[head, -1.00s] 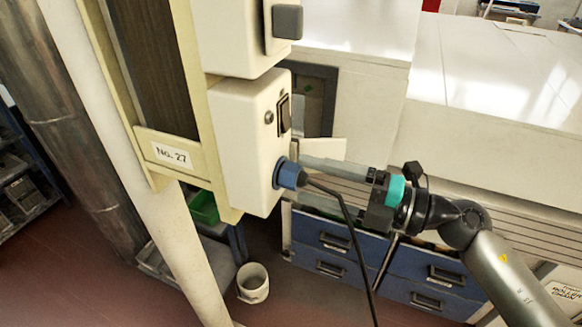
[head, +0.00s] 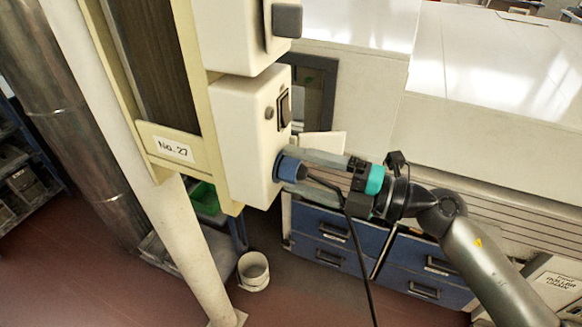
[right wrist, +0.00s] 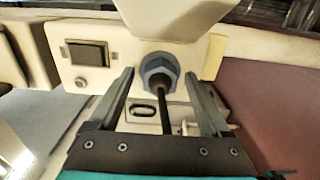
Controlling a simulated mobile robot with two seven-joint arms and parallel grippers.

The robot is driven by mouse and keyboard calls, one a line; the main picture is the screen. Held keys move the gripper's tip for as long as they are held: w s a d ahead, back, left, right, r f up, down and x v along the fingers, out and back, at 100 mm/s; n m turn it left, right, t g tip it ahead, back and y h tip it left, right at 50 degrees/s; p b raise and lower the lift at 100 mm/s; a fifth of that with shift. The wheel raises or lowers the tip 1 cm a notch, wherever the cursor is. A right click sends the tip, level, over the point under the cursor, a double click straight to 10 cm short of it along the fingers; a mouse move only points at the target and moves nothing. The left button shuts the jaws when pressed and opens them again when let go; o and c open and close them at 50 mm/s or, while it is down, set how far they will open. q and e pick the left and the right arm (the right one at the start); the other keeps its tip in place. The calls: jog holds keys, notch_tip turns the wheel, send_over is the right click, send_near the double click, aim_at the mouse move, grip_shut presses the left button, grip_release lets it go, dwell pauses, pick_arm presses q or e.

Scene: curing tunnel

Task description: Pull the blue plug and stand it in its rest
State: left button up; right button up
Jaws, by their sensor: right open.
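The blue plug (head: 289,168) sits in the lower face of the pale control box (head: 243,140), with a black cable (head: 357,245) hanging from it. In the right wrist view the plug (right wrist: 158,76) is roughly centred between my fingertips, with its cable (right wrist: 164,112) running back between the fingers. My right gripper (head: 294,170) is open, its fingers one on each side of the plug and pointing at the box. I cannot tell whether either finger touches the plug. I cannot make out the plug's rest for certain. My left gripper is not in view.
A black switch (head: 285,109) is on the box above the plug, and a grey handle (head: 287,20) is higher up. A pale plate (head: 324,144) stands close behind the fingers. Blue drawers (head: 322,240) and a white bucket (head: 253,272) are below.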

jog(key=shift+p, duration=0.35)
dwell(0.6)
jog(key=shift+c, duration=0.2)
grip_shut()
dwell(0.5)
jog(key=shift+d, duration=0.1)
jog(key=shift+b+v, duration=0.45)
jog(key=shift+v, duration=2.5)
